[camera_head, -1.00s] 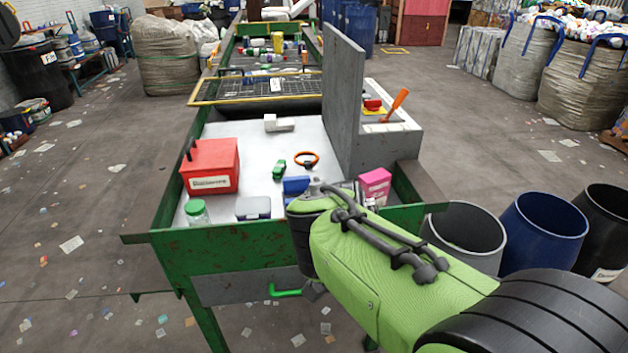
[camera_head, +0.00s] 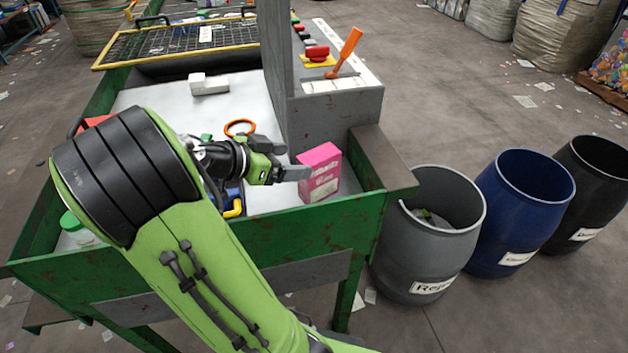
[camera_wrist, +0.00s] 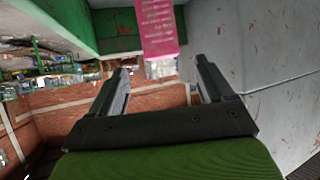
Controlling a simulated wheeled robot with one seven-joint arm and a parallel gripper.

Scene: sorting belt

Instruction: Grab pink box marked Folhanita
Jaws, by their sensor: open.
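The pink box (camera_head: 320,172) stands upright at the front right corner of the white sorting surface, its printed face toward the head camera. The lettering is too small to read for certain. My gripper (camera_head: 302,173) reaches in from the left, with its fingertips close to the box's left side. In the wrist view the fingers (camera_wrist: 163,70) are apart with nothing between them. The pink box also shows there (camera_wrist: 158,35), ahead of the fingers and near the top of the picture. I cannot tell whether a fingertip touches it.
The green bench rim (camera_head: 290,225) runs in front of the box. A grey control block (camera_head: 335,115) with an orange lever (camera_head: 348,48) stands behind it. An orange ring (camera_head: 240,127) and a white piece (camera_head: 209,85) lie behind my arm. A grey barrel (camera_head: 440,230) stands at right.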

